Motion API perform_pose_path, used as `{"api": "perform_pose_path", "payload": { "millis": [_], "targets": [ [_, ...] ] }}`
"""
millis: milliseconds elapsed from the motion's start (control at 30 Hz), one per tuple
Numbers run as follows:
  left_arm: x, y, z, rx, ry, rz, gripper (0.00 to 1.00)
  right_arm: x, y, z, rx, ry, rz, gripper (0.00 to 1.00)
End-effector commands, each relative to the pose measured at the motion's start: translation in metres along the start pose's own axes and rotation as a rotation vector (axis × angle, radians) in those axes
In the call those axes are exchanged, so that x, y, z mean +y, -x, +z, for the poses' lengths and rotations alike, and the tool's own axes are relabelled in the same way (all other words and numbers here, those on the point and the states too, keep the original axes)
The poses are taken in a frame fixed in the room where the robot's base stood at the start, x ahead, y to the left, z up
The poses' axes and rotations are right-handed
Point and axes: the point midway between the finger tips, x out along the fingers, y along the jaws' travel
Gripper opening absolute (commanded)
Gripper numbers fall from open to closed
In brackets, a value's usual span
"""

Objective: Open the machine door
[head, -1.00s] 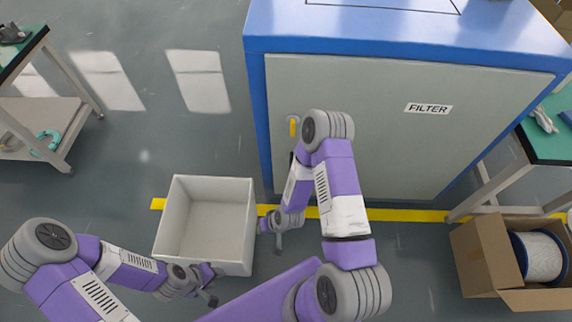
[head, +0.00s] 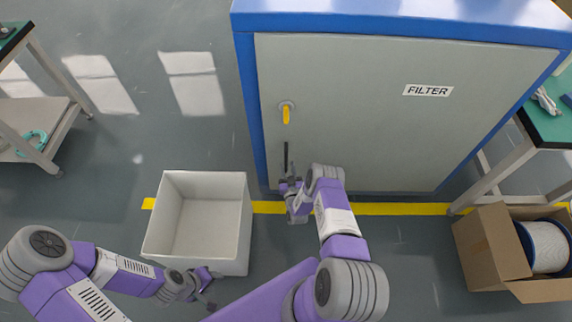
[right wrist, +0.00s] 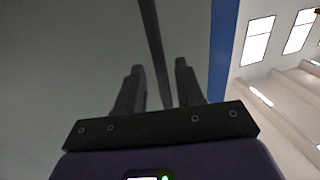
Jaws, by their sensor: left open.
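The machine is a blue cabinet (head: 243,95) with a grey door (head: 370,120) marked FILTER; the door is closed. A yellow handle (head: 286,115) sits at the door's upper left. A dark upright bar (head: 286,155) is below it, near the door's left edge. My right gripper (head: 288,179) is at the lower end of this bar. In the right wrist view its two fingers (right wrist: 159,78) are apart, with the dark bar (right wrist: 153,45) showing between them; whether they touch it cannot be told. My left gripper (head: 211,289) is open and empty beside the white bin, away from the door.
A white open bin (head: 158,225) stands on the floor left of the door. A yellow floor line (head: 390,209) runs along the cabinet's base. At right are a cardboard box (head: 487,250) with a cable spool and a green-topped table (head: 548,127). Another table stands at far left.

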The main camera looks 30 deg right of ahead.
Motion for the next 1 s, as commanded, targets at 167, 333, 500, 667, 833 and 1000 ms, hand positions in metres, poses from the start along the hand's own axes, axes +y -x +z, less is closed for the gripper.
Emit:
{"api": "perform_pose_path", "payload": {
  "millis": [167, 333, 500, 667, 833, 1000],
  "targets": [
    [-0.004, -0.011, 0.0, 0.0, 0.0, 0.0, 0.43, 0.0, -0.024, 0.002, 0.001, 0.0, 0.0, 0.37],
    [-0.005, -0.013, -0.001, 0.0, 0.0, 0.0, 0.43, 0.0, -0.033, 0.001, -0.002, -0.001, 0.0, 0.37],
    [-0.005, -0.013, 0.0, 0.0, 0.0, 0.0, 0.43, 0.0, -0.033, 0.0, -0.002, -0.001, 0.0, 0.37],
    [-0.005, -0.013, 0.0, 0.0, 0.0, 0.0, 0.43, 0.0, -0.033, 0.0, -0.002, -0.001, 0.0, 0.22],
    [-0.005, -0.013, 0.0, 0.0, 0.0, 0.0, 0.43, 0.0, -0.033, 0.0, -0.003, -0.001, 0.0, 0.0],
    [-0.005, -0.013, -0.001, 0.0, 0.0, 0.0, 0.43, 0.0, -0.033, 0.0, -0.003, -0.001, 0.0, 0.0]
  ]
}}
